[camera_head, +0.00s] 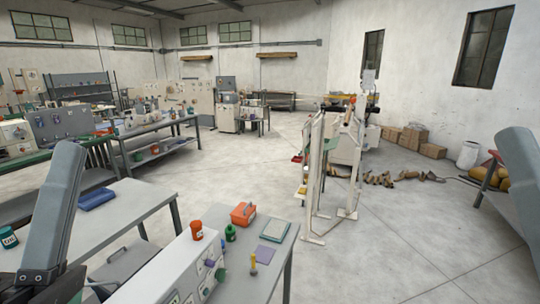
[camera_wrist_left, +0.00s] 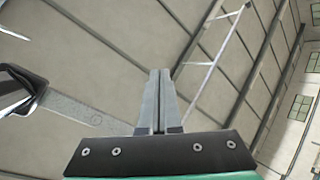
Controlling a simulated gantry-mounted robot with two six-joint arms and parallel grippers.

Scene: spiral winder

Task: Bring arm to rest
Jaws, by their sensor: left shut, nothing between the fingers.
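My left arm rises at the left edge of the head view, a grey link above a dark joint in the lower left corner. I cannot make out its fingertips there. In the left wrist view my left gripper (camera_wrist_left: 159,76) is shut, its two grey fingers together with nothing between them. Behind the fingers are a pale ceiling (camera_wrist_left: 95,60) and its beams. A grey link of my right arm shows at the right edge of the head view. My right gripper is not in view.
A workbench (camera_head: 125,205) with a blue item (camera_head: 96,199) stands near my left arm. A nearer bench holds an orange box (camera_head: 243,214), an orange jar (camera_head: 196,230) and a purple pad (camera_head: 274,257). A white frame (camera_head: 314,180) stands mid-floor. Open floor (camera_head: 420,245) lies to the right.

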